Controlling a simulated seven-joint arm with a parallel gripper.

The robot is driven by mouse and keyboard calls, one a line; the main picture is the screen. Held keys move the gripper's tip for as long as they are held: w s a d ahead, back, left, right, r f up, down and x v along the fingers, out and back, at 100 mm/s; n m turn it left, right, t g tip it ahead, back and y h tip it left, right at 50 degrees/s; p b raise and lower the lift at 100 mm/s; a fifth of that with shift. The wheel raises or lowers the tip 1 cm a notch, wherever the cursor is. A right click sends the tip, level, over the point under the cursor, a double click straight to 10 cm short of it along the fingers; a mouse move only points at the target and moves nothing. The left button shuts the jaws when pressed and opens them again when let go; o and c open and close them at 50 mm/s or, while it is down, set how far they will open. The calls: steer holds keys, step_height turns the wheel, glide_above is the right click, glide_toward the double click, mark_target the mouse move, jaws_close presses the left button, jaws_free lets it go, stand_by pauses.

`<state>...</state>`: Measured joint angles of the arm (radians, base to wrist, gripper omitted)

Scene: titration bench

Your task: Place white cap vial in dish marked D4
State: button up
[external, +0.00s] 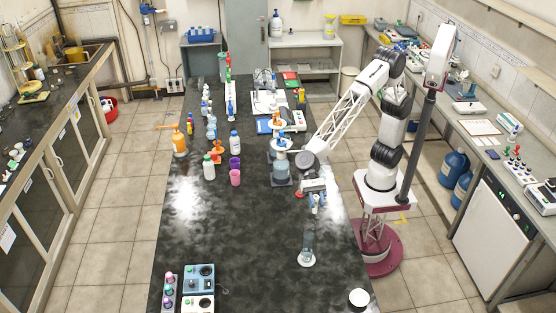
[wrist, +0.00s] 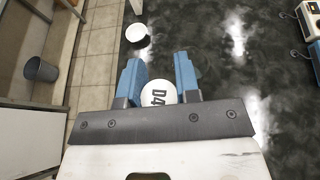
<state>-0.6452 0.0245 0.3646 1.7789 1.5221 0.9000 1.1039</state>
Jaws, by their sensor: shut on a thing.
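My gripper (external: 316,203) reaches over the right side of the black bench. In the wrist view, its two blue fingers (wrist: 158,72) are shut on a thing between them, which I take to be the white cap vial. The vial's body is hidden there and too small in the external view. A round white dish (external: 358,297) stands near the bench's front right edge, apart from my gripper; it also shows in the wrist view (wrist: 137,36), with no readable mark.
A clear upright vessel (external: 307,242) on a white base (external: 306,259) stands just in front of my gripper. Bench instruments (external: 199,285) sit at the front left. The central front bench is clear.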

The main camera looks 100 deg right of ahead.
steer(key=s+a+n+g+h, duration=0.1)
steer(key=s+a+n+g, duration=0.2)
steer(key=s+a, duration=0.65)
steer(key=s+a+n+g+h, duration=0.1)
steer(key=s+a+n+g, duration=0.2)
steer(key=s+a, duration=0.7)
steer(key=s+d+f, duration=0.1)
steer(key=f, duration=0.8)
steer(key=s+d+f, duration=0.2)
steer(key=f, duration=0.7)
steer(key=shift+d, duration=0.2)
steer(key=w+a, duration=0.3)
steer(key=a, duration=0.4)
steer(key=w+a+f, duration=0.1)
steer(key=w+a, duration=0.3)
steer(key=a, duration=0.3)
steer(key=shift+a+f, duration=0.25)
steer(key=shift+f, duration=0.05)
steer(key=shift+f, duration=1.75)
